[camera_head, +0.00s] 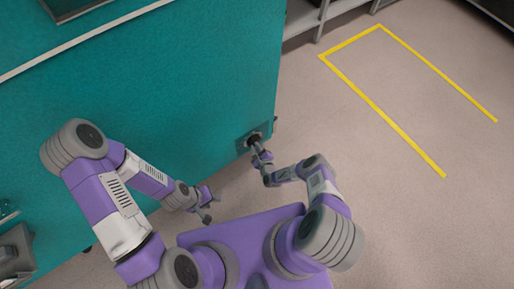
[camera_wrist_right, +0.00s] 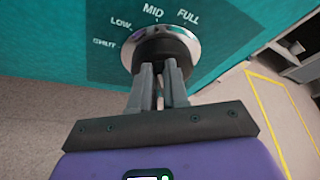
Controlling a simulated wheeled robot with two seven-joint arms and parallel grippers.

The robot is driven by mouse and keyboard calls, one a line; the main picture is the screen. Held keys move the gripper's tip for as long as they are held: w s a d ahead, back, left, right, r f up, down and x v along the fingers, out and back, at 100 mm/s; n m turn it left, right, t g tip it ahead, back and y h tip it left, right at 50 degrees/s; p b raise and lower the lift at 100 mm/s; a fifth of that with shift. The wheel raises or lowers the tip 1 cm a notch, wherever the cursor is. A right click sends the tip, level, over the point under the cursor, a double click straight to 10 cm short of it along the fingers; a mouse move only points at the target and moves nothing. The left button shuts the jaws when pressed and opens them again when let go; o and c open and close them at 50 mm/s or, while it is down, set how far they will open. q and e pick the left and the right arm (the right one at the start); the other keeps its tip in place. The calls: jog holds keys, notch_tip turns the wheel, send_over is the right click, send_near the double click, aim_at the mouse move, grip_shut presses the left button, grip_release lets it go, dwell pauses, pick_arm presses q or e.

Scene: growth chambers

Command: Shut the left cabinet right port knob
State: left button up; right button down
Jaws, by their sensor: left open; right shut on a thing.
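The teal left cabinet (camera_head: 150,100) fills the left of the head view. Its right port knob (camera_wrist_right: 165,42) is black with a silver base ring, on a dark plate (camera_wrist_right: 105,55) marked SHUT, LOW, MID and FULL. The knob also shows small in the head view (camera_head: 252,138), low near the cabinet's right edge. My right gripper (camera_wrist_right: 160,76) is shut on the knob, its grey fingers pressed to its sides. I cannot tell which mark the knob points at. My left gripper (camera_head: 208,206) is open and empty, in front of the cabinet, left of the knob.
Yellow tape (camera_head: 385,110) marks a rectangle on the bare floor (camera_head: 400,215) at the right. A grey shelf (camera_head: 320,20) stands behind the cabinet. Grey equipment (camera_head: 15,255) sits at the lower left. The floor right of my arms is clear.

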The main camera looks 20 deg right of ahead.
dwell(0.3)
jog(key=c, duration=1.1)
grip_release()
jog(key=shift+s, duration=0.1)
jog(key=p+v, duration=0.3)
jog(key=v, duration=0.4)
jog(key=shift+s, duration=0.25)
